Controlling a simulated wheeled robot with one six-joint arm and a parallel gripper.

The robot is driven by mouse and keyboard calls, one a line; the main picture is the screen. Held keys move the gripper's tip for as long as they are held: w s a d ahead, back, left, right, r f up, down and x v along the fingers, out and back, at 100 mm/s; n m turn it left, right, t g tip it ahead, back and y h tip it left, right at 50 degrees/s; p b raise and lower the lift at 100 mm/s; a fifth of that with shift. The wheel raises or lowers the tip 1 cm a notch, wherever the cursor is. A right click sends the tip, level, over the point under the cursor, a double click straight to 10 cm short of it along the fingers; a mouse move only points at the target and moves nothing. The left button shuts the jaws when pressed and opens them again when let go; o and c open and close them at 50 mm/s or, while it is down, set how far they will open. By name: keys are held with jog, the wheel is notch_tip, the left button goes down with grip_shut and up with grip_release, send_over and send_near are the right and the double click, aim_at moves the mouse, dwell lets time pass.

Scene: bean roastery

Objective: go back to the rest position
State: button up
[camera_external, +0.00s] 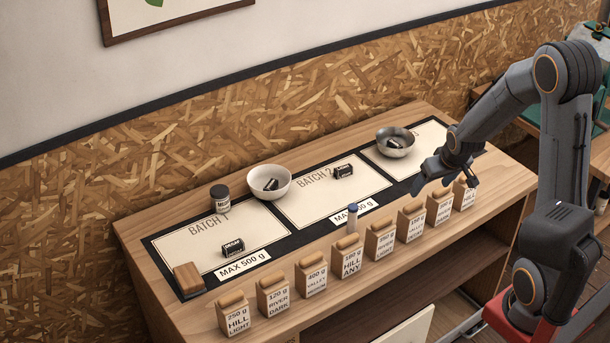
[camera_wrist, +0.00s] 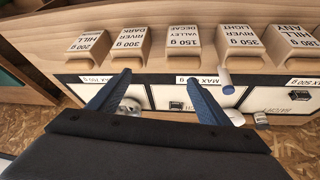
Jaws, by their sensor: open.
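My gripper (camera_external: 446,186) hangs above the right part of the wooden bench (camera_external: 136,232), near the row of labelled bean bags. Its two fingers are spread apart, with nothing between them. In the wrist view my gripper (camera_wrist: 158,77) shows two blue-grey fingers, apart and empty, over the front of the mat and the bags. My arm is bent, reaching in from the right.
Several labelled bags (camera_external: 379,241) line the bench front. A black mat (camera_external: 165,259) holds cream batch panels, a white bowl (camera_external: 283,189), a metal bowl (camera_external: 403,151), a dark jar (camera_external: 220,205), black blocks (camera_external: 233,248), a blue-capped bottle (camera_external: 352,221) and a wooden block (camera_external: 188,279).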

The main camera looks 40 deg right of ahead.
jog(key=s+a+f+g+y+b, duration=0.1)
jog(key=s+a+f+g+b, duration=0.1)
jog(key=s+a+f+b, duration=0.3)
jog(key=s+a+f+n+g+b, duration=0.1)
jog(key=s+a+f+b, duration=0.2)
jog(key=f+b, duration=0.5)
jog(key=s+a+f+g+y+b, duration=0.1)
jog(key=s+a+f+g+b, duration=0.1)
jog(key=s+a+f+b, duration=0.3)
notch_tip(320, 180, up, 18)
jog(key=a+n+t+p, duration=0.1)
jog(key=a+t+p, duration=0.1)
jog(key=p, duration=1.7)
jog(key=shift+n+p, duration=0.3)
jog(key=shift+p, duration=0.1)
